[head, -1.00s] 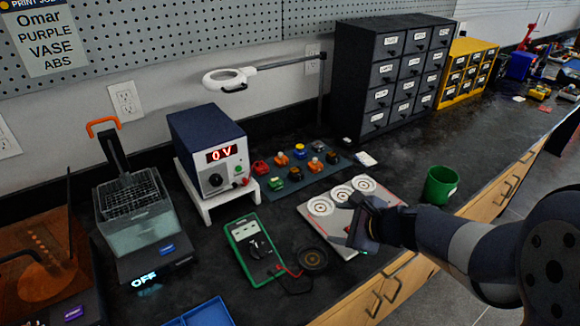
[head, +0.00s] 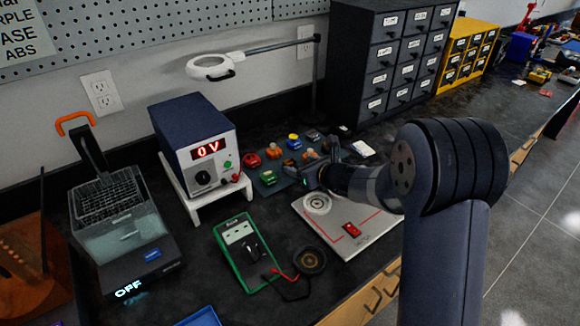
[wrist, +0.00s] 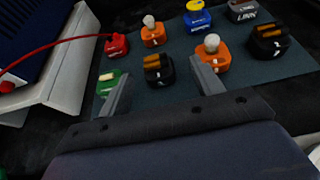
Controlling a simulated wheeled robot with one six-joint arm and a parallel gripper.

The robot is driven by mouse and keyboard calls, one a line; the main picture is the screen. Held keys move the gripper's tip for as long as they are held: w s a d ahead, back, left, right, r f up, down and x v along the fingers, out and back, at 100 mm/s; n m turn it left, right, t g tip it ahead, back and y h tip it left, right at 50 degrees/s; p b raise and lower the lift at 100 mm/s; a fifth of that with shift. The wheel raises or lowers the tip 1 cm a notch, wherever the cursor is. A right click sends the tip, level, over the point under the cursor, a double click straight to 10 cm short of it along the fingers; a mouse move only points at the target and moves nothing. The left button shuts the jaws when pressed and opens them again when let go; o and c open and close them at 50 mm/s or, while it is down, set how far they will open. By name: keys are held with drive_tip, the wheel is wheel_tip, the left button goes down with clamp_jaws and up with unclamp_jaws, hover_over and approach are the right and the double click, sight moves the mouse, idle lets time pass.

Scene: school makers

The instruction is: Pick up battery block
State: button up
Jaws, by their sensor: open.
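Two dark blocks with orange-brown cells on top, which look like battery blocks, sit on the grey-blue mat (wrist: 285,72) in the wrist view. The nearer battery block (wrist: 158,70) is in the front row, between a green block (wrist: 108,82) and an orange bulb block (wrist: 212,55). The other battery block (wrist: 268,40) is further right. My gripper (wrist: 160,67) is open and empty, its fingers on either side of the line to the nearer block. In the head view my gripper (head: 316,166) is over the mat's near right part and partly hides the blocks there.
A red block (wrist: 116,45) with a red lead, another orange block (wrist: 153,34) and a blue-yellow block (wrist: 197,16) stand behind. The power supply on its white stand (head: 205,208) is left. A white board (head: 345,250) and green multimeter (head: 245,255) lie in front.

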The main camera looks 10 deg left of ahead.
sight(291, 163)
drive_tip(key=shift+s+x, duration=0.25)
drive_tip(key=shift+x, duration=2.35)
drive_tip(key=shift+a, duration=0.2)
drive_tip(key=shift+c, duration=0.3)
drive_tip(key=c, duration=1)
